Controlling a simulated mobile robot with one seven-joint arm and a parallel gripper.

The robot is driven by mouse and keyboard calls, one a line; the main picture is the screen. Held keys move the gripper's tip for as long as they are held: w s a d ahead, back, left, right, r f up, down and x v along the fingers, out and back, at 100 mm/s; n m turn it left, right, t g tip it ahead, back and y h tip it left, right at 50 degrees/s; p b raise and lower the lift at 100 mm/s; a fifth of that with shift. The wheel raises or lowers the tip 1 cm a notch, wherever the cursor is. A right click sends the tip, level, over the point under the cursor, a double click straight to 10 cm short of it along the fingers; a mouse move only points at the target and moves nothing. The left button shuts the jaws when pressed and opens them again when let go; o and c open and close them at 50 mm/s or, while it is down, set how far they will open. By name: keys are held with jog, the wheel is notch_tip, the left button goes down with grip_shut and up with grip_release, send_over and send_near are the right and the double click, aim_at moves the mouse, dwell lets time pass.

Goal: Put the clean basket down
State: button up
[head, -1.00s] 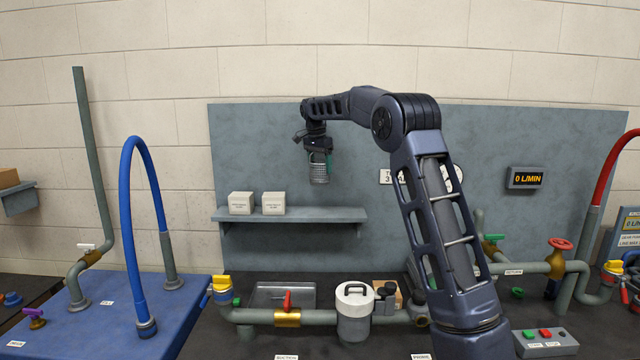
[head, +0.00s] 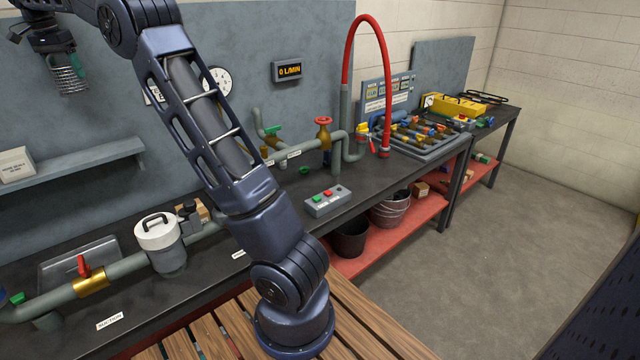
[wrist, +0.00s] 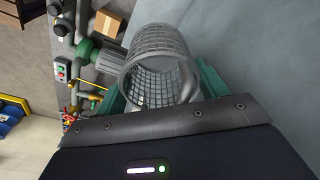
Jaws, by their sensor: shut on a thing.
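The clean basket (head: 70,76) is a grey wire-mesh cylinder. My gripper (head: 58,52) is shut on it and holds it in the air in front of the grey back panel, above the shelf, at the upper left of the head view. In the wrist view the mesh basket (wrist: 160,68) sits between the green fingers, its open end facing the camera, and it looks empty. My fingertips are partly hidden behind it.
A white-lidded strainer pot (head: 158,232) stands in the pipe line on the dark bench. A metal tray (head: 75,262) lies left of it. The shelf (head: 90,166) holds a white box (head: 15,165). A button box (head: 327,200) sits mid-bench. Buckets (head: 390,210) stand on the red lower shelf.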

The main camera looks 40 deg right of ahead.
jog(key=s+d+f+m, duration=0.2)
jog(key=s+d+f, duration=0.1)
jog(key=d, duration=1.4)
jog(key=s+d+f+m, duration=0.2)
jog(key=d+f, duration=0.2)
jog(key=d, duration=1.3)
jog(key=s+d+f+m, duration=0.2)
jog(key=s+d+f, duration=0.1)
jog(key=d, duration=1.4)
jog(key=s+d+f+m+g, duration=0.15)
jog(key=s+d+f, duration=0.25)
jog(key=s+d, duration=0.7)
jog(key=s+d+f+m, duration=0.2)
jog(key=s+d+f, duration=0.3)
jog(key=s+d, duration=0.65)
jog(key=s+d+f+m, duration=0.8)
jog(key=s+d+f, duration=0.1)
jog(key=d+f, duration=0.35)
jog(key=shift+g, duration=0.45)
jog(key=shift+s+d+f, duration=0.1)
jog(key=shift+f, duration=3.25)
jog(key=shift+s+d+f, duration=0.1)
jog(key=shift+d+f, duration=0.05)
jog(key=shift+f, duration=3.2)
jog(key=shift+s+d+f, duration=0.1)
jog(key=shift+f, duration=3.25)
jog(key=shift+w+f, duration=0.1)
jog(key=shift+f, duration=0.05)
